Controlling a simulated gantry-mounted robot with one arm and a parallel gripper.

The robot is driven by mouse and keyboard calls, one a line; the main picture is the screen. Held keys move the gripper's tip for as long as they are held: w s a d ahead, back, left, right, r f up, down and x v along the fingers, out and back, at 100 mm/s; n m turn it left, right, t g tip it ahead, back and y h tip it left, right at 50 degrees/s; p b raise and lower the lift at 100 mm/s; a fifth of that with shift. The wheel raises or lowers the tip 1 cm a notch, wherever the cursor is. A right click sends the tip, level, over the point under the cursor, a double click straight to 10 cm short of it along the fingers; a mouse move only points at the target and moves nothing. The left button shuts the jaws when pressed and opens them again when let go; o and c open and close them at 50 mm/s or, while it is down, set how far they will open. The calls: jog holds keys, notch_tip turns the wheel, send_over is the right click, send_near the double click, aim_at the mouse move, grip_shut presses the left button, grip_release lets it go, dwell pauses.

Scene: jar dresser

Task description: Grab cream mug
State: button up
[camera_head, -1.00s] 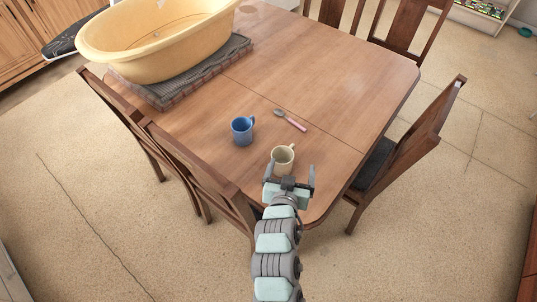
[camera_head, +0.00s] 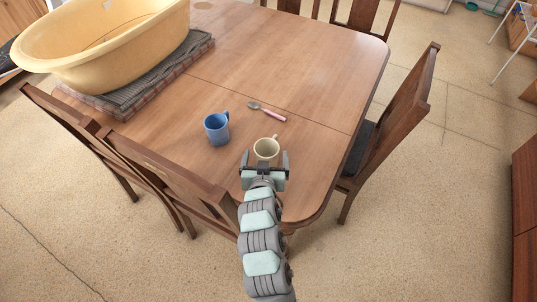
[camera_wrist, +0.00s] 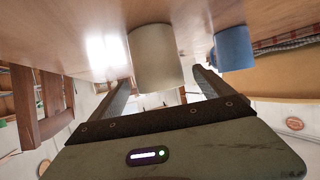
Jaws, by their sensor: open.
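The cream mug (camera_head: 266,148) stands upright on the wooden table near its front corner, its handle at the upper right in the head view. My gripper (camera_head: 265,160) is open, just on the near side of the mug, and hides its lower part in the head view. In the wrist view the cream mug (camera_wrist: 155,58) appears at the top, in line with the gap between the two fingers (camera_wrist: 160,88). The fingers look spread wider than the mug. I cannot tell how far they reach alongside it.
A blue mug (camera_head: 216,128) stands just left of the cream mug and shows in the wrist view (camera_wrist: 234,48). A pink-handled spoon (camera_head: 267,112) lies behind them. Chairs flank the table (camera_head: 300,65).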

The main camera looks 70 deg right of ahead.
aim_at(267, 145)
jog(key=b+x, duration=0.1)
jog(key=x, duration=0.4)
jog(key=shift+r, duration=0.15)
jog(key=shift+s, duration=0.1)
jog(key=c, duration=1.7)
jog(key=shift+c, duration=0.3)
